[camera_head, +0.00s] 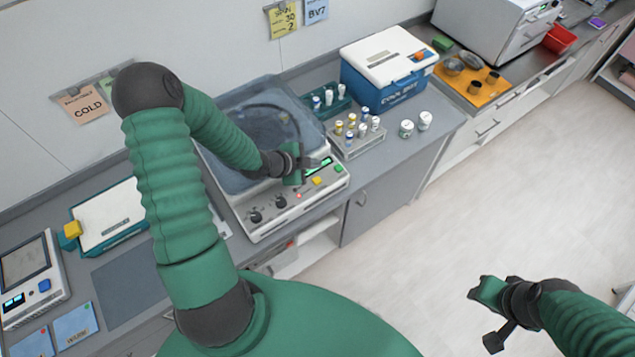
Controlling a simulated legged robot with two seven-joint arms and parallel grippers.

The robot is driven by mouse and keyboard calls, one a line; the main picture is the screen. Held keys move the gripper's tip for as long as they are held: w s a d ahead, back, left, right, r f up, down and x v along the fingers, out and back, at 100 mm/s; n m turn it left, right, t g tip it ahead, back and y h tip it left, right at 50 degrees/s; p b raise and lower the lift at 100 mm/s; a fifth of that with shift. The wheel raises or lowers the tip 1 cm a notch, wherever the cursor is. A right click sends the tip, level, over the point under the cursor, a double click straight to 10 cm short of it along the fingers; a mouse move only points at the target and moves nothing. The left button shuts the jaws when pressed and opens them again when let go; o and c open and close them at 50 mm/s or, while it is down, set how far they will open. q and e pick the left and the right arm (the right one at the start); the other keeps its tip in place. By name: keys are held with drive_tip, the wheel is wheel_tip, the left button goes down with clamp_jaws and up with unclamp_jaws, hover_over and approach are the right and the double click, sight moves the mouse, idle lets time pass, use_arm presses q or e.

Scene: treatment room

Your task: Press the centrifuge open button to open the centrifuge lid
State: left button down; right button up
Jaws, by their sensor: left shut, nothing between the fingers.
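The centrifuge (245,228) stands on the counter at the middle left. Its bluish see-through lid (262,118) looks down over the bowl, partly hidden behind my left arm. The sloped front panel carries two black knobs, a small red button (298,196), a yellow button (317,181), a green button (338,168) and a green-lit display (320,166). My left gripper (322,162) is shut and empty, over the panel's upper right part near the display. I cannot tell whether it touches the panel. My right gripper (481,294) hangs over the floor, away from the counter; its finger opening is unclear.
Racks of capped vials (358,142) stand right of the centrifuge, with a blue-and-white cooler box (388,62) behind. Two white-capped jars stand near the counter edge. The floor at right is clear.

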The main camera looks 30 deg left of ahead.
sight(315, 182)
use_arm(q)
drive_tip(key=f+b, duration=0.1)
drive_tip(key=f, duration=0.1)
drive_tip(key=f+b, duration=0.1)
drive_tip(key=f, duration=0.1)
drive_tip(key=f+b, duration=0.1)
drive_tip(key=f, duration=0.1)
drive_tip(key=shift+a+b, duration=0.3)
drive_tip(key=shift+b, duration=0.1)
drive_tip(key=shift+d+f, duration=0.1)
drive_tip(key=shift+f, duration=0.05)
drive_tip(key=shift+d, duration=0.15)
idle(1.1)
drive_tip(key=shift+f+b, duration=0.25)
drive_tip(key=shift+b, duration=0.2)
